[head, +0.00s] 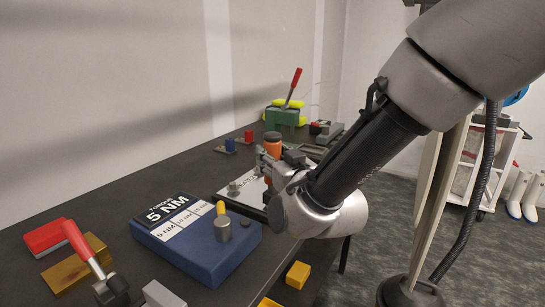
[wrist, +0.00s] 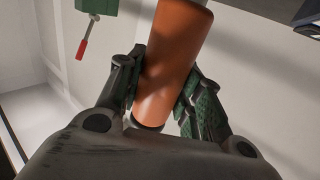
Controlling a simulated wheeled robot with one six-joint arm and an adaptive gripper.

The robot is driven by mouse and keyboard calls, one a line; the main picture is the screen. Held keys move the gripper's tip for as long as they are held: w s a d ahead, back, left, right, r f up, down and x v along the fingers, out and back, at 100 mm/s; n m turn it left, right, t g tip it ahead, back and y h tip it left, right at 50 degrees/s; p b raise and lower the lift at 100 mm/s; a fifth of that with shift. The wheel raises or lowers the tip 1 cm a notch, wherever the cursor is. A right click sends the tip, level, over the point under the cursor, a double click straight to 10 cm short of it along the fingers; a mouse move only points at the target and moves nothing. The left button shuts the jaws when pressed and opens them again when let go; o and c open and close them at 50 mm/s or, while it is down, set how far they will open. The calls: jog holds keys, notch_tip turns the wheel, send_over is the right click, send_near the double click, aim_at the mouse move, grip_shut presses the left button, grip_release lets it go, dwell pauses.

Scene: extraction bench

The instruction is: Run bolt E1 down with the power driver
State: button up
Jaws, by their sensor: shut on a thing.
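The power driver, with an orange body, is in my gripper (wrist: 166,98). In the wrist view the orange driver (wrist: 170,62) lies tilted between both green-padded fingers, which press on its sides. In the head view the gripper (head: 268,162) is over the light, lettered plate (head: 249,190) on the bench, and the driver's orange top (head: 273,137) shows above it. Small grey bolt-like parts (head: 235,187) stand on the plate's left side. I cannot tell which one is E1. The driver's tip is hidden behind my gripper and arm.
A blue torque box (head: 190,258) marked 5 NM, with a yellow-tipped knob (head: 222,225), stands in front of the plate. A red-handled clamp (head: 85,250) and yellow blocks (head: 298,275) are nearer. A green vise-like tool (head: 283,116) stands farther back. A white cart (head: 487,150) is at right.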

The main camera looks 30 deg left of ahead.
aim_at(272, 133)
jog(key=shift+f, duration=0.15)
dwell(0.4)
jog(key=shift+r, duration=3)
